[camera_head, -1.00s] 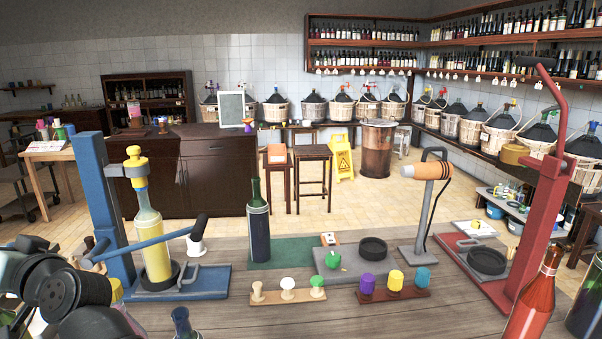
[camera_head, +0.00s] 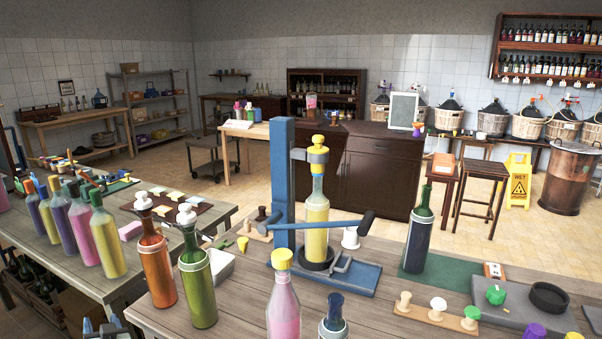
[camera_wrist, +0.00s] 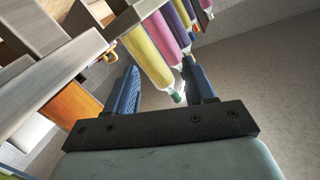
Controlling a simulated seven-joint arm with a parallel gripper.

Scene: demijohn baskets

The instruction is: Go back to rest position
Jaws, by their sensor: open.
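My gripper (camera_wrist: 161,82) shows in the wrist view with its two blue fingers spread wide apart. Nothing is held between them. The wrist picture is strongly tilted. A yellow bottle (camera_wrist: 148,48) with a green cap lies beyond the fingers, its cap seen between them, apart from both. In the head view, a small grey-blue part at the bottom left edge (camera_head: 104,328) may be my gripper, but most of it is cut off. The blue corking press (camera_head: 283,185) stands on the near table with a yellow-filled bottle (camera_head: 317,215) upright in it.
Several coloured bottles stand upright on the left table (camera_head: 30,238). A dark bottle (camera_head: 418,240) stands on the green mat (camera_head: 445,270). Open floor lies behind the tables.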

